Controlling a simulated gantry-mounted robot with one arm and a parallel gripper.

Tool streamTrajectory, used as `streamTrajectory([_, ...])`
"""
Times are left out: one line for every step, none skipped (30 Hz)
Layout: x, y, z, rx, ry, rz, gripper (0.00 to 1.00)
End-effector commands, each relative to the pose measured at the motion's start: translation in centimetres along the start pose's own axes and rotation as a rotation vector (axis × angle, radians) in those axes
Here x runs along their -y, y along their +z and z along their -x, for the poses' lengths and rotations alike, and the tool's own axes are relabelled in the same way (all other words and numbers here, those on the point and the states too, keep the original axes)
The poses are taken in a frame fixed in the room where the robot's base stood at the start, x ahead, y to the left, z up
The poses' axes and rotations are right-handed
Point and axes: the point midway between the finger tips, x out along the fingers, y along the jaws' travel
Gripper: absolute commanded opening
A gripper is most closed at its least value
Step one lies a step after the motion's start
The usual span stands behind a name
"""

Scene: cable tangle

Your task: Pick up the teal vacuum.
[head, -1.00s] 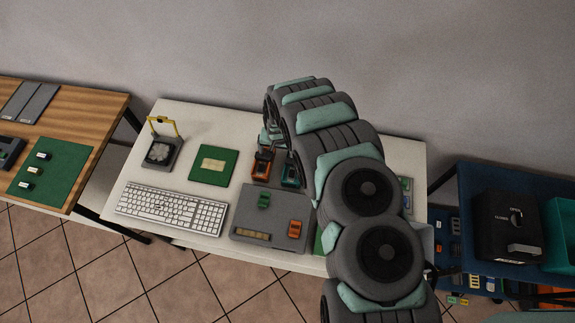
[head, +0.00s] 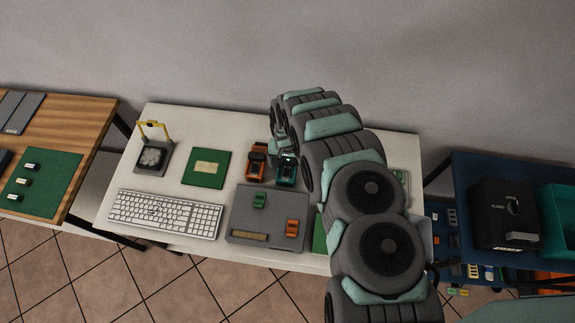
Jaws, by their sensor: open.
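The teal vacuum (head: 287,173) is a small dark and teal device near the back middle of the white table. It stands just right of a similar orange device (head: 256,161), with a narrow gap between them. My gripper (head: 282,157) is at the back end of the teal vacuum, its fingers small and partly hidden by my arm. It is open. I cannot tell whether the fingers touch the vacuum or stand around it.
My arm covers the right side.

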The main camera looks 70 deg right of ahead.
Motion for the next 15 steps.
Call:
streamTrajectory([-0.1, -0.1, -0.3, 0.001, 0.000, -0.001, 0.89])
streamTrajectory([-0.1, -0.1, -0.5, 0.001, 0.000, -0.001, 0.89])
streamTrajectory([-0.1, -0.3, -0.9, 0.001, -0.001, -0.002, 0.89])
streamTrajectory([-0.1, -0.3, -1.1, 0.001, -0.001, -0.002, 0.89])
streamTrajectory([-0.1, -0.4, -1.4, 0.001, -0.002, -0.001, 0.89])
streamTrajectory([-0.1, -0.6, -1.5, -0.001, -0.002, -0.001, 0.89])
streamTrajectory([-0.1, -0.8, -1.7, -0.003, -0.003, -0.001, 0.89])
streamTrajectory([-0.1, -0.8, -1.9, -0.002, -0.002, -0.001, 0.89])
streamTrajectory([-0.2, -0.8, -2.2, 0.002, -0.001, -0.001, 0.89])
streamTrajectory([-0.2, -0.7, -2.4, 0.003, -0.001, -0.002, 0.89])
streamTrajectory([-0.2, -0.9, -2.5, 0.001, -0.001, -0.002, 0.89])
streamTrajectory([-0.1, -1.1, -2.9, -0.002, -0.002, 0.000, 0.89])
streamTrajectory([-0.1, -1.1, -3.1, -0.002, -0.002, 0.000, 0.89])
streamTrajectory([-0.1, -1.0, -3.4, -0.001, -0.002, 0.001, 0.89])
streamTrajectory([-0.1, -0.9, -3.7, 0.001, -0.002, 0.000, 0.89])
